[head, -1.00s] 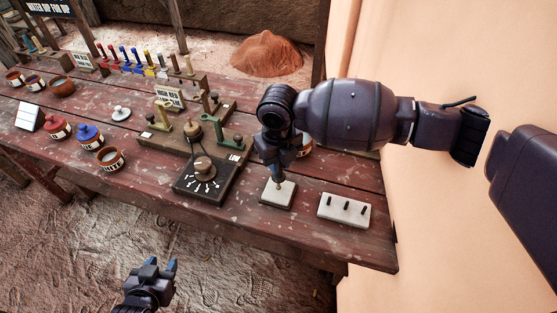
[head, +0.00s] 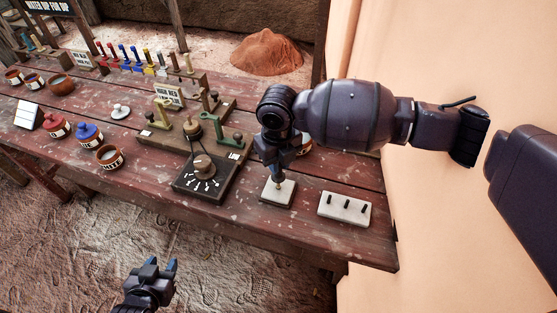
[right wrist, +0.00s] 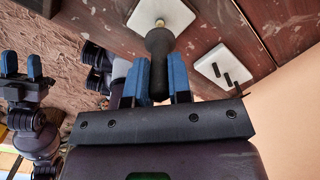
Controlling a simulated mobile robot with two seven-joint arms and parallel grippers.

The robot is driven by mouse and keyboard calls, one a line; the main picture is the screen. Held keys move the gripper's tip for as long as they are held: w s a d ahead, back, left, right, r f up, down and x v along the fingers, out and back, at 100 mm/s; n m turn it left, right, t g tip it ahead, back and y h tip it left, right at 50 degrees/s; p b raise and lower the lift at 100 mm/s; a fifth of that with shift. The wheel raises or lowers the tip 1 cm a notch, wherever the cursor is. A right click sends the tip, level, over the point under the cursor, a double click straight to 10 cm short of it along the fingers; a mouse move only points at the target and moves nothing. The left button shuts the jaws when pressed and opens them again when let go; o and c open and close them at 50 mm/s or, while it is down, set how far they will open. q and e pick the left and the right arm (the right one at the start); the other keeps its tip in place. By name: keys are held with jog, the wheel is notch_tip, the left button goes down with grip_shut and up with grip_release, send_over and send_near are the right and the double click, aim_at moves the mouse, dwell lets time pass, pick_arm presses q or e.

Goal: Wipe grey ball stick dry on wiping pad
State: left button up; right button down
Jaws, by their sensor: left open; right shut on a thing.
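My right gripper (head: 276,165) is shut on the grey ball stick, whose dark handle (right wrist: 158,52) sits between the blue fingers in the right wrist view. The stick points down, and its small pale tip shows against the white square wiping pad (head: 267,195). The pad also shows in the right wrist view (right wrist: 176,12). The tip is at or just above the pad; I cannot tell whether it touches. My left gripper (head: 163,263) is open and empty, in front of the table over the sandy ground.
A white block with several dark pegs (head: 344,209) lies right of the pad. A dark dial box (head: 205,178) stands left of it, with stamp racks (head: 190,135) behind. A tan wall (head: 450,220) bounds the right.

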jog(key=shift+w+a, duration=0.15)
jog(key=shift+a, duration=0.35)
jog(key=shift+d+r+p, duration=0.1)
jog(key=shift+d+p, duration=0.2)
jog(key=shift+d, duration=0.3)
jog(key=shift+s+d, duration=0.35)
jog(key=shift+d, duration=0.1)
jog(key=shift+a, duration=0.1)
jog(key=shift+w+a+f, duration=0.1)
jog(key=shift+w+a, duration=0.05)
jog(key=shift+a, duration=0.3)
jog(key=shift+w+a+f, duration=0.1)
jog(key=shift+w+a, duration=0.05)
jog(key=shift+a, duration=0.3)
jog(key=shift+d, duration=0.15)
jog(key=shift+s+d+r, duration=0.1)
jog(key=shift+s+d, duration=0.05)
jog(key=shift+d, duration=0.15)
jog(key=shift+s+d+p, duration=0.15)
jog(key=shift+d+p, duration=0.25)
jog(key=shift+d, duration=0.2)
